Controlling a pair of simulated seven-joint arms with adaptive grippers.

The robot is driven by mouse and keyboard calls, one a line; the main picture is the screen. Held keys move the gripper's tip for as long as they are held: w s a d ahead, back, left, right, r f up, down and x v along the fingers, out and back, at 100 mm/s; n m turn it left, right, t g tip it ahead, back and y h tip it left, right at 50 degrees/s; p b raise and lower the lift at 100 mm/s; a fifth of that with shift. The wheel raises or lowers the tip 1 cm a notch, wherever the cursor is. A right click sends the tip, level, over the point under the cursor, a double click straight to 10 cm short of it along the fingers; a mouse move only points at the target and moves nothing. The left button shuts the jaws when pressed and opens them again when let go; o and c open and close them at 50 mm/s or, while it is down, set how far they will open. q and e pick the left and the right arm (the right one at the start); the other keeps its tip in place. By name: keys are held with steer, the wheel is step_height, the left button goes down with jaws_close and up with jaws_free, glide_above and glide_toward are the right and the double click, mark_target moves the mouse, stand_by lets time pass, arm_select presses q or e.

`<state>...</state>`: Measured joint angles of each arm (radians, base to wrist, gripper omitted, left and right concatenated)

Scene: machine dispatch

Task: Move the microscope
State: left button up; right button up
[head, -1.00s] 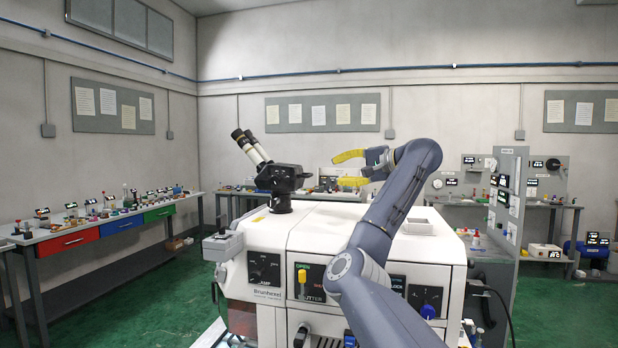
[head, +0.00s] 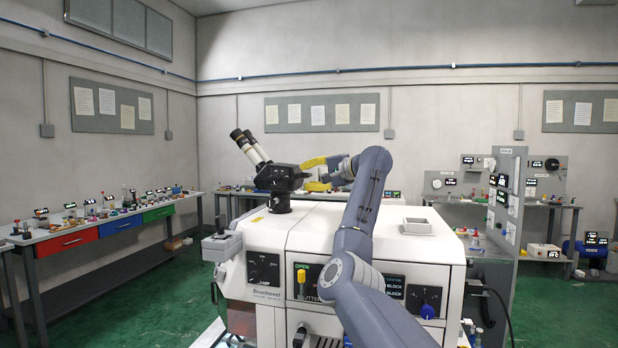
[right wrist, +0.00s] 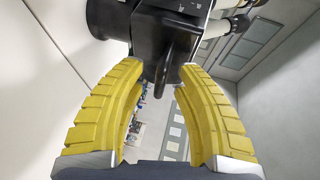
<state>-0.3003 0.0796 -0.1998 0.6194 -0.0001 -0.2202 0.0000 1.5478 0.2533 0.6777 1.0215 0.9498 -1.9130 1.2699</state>
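The microscope (head: 280,178) has a black head, two white eyepiece tubes tilted up to the left and a black post. It stands on top of the white machine (head: 345,218). My right gripper (head: 307,175) is at the right side of the microscope head, with its yellow fingers apart. In the right wrist view, the open fingers (right wrist: 162,68) point at the microscope's dark underside (right wrist: 172,30). A black projecting part lies between or just beyond the fingertips; I cannot tell whether they touch it. My left gripper is out of view.
A small white open box (head: 416,226) sits on the machine top at the right. A grey fixture (head: 222,245) is at its left edge. A workbench (head: 90,230) with drawers stands far left, and a grey panel rack (head: 507,205) stands right.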

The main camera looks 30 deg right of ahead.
stand_by(0.3)
jaws_close()
stand_by(0.5)
